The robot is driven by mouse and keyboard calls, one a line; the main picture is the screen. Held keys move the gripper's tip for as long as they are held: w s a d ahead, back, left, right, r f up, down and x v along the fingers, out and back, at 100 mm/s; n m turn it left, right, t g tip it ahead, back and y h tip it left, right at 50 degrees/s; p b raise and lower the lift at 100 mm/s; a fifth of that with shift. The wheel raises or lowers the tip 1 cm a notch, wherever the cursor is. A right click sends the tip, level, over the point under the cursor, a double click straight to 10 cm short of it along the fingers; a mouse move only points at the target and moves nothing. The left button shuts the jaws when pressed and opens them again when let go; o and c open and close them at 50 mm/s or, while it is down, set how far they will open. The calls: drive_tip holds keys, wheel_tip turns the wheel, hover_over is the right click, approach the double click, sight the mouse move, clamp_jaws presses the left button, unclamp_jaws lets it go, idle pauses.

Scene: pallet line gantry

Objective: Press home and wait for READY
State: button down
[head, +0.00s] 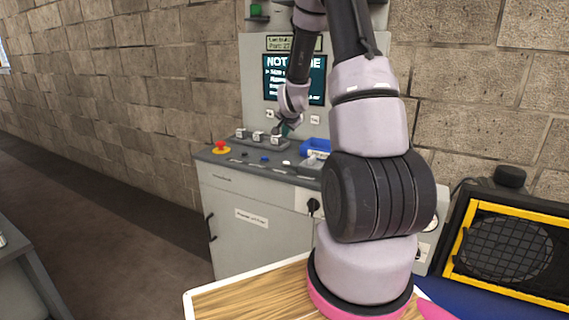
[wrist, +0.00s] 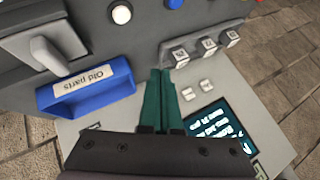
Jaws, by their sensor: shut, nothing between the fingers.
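The control cabinet (head: 240,185) stands against the wall, with a screen panel above its sloped console. The screen (head: 273,70) begins "NOT" and ends "ME"; my arm hides the middle. It also shows, rotated, in the wrist view (wrist: 222,128). Three grey box-shaped controls with small labels stand in a row at the console's back: a near one (wrist: 180,56), a middle one (wrist: 208,44) and an end one (wrist: 230,38). I cannot read their labels. My gripper (wrist: 160,72) is shut and empty, its green fingertips just beside the near one; contact is unclear.
A blue tray (wrist: 90,90) labelled "Old parts" lies close beside my fingers. A red emergency stop on yellow (head: 220,149) and small round buttons sit on the console's front. A yellow-framed mesh unit (head: 505,245) stands at the right.

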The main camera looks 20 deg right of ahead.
sight(286, 163)
drive_tip(key=shift+f, duration=4.4)
drive_tip(key=shift+f, duration=0.4)
drive_tip(key=shift+f, duration=0.45)
drive_tip(key=shift+r, duration=0.85)
drive_tip(key=shift+r, duration=0.1)
drive_tip(key=shift+r, duration=2.45)
